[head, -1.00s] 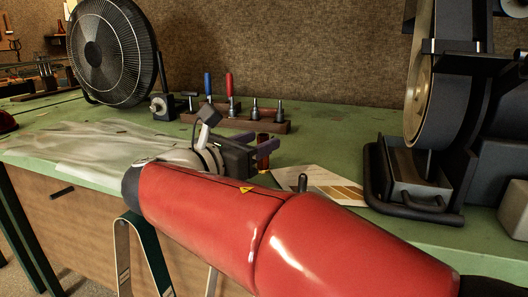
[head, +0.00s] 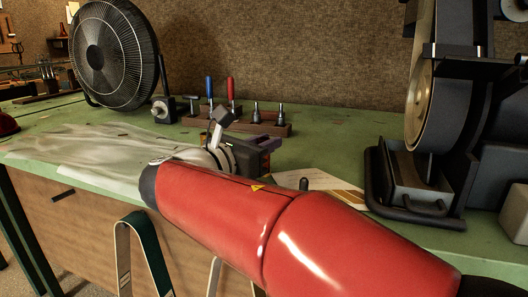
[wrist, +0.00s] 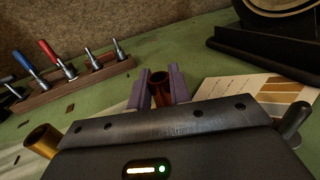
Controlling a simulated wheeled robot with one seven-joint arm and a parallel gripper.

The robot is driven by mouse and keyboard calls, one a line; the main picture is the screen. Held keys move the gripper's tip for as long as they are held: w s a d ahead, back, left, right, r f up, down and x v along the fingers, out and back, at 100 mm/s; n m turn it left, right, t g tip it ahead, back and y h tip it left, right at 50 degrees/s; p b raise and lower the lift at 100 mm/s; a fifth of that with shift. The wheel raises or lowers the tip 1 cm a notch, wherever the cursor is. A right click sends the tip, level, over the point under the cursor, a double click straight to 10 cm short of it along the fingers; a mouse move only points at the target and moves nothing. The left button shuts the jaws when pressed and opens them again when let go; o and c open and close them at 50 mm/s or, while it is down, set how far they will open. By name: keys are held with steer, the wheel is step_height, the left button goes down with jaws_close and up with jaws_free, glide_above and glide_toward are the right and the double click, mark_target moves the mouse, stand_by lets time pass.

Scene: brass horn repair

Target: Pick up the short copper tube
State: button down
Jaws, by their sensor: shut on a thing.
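The short copper tube (wrist: 161,92) stands upright between the purple fingers of my gripper (wrist: 159,84) in the wrist view. The fingers are shut on it, one on each side, and its open top end shows. In the head view my gripper (head: 265,144) is over the green bench, and the tube is mostly hidden behind the gripper and arm. I cannot tell whether the tube's lower end touches the bench.
A golden tube (wrist: 42,141) stands left of my gripper in the wrist view. A wooden rack (head: 255,127) of tools is behind. A paper card (head: 318,181) lies to the right, before a large belt machine (head: 433,100). A fan (head: 115,55) and plastic sheet (head: 95,150) are left.

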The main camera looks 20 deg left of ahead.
steer(key=shift+r, duration=0.1)
step_height(320, 180, up, 20)
steer(key=p, duration=0.2)
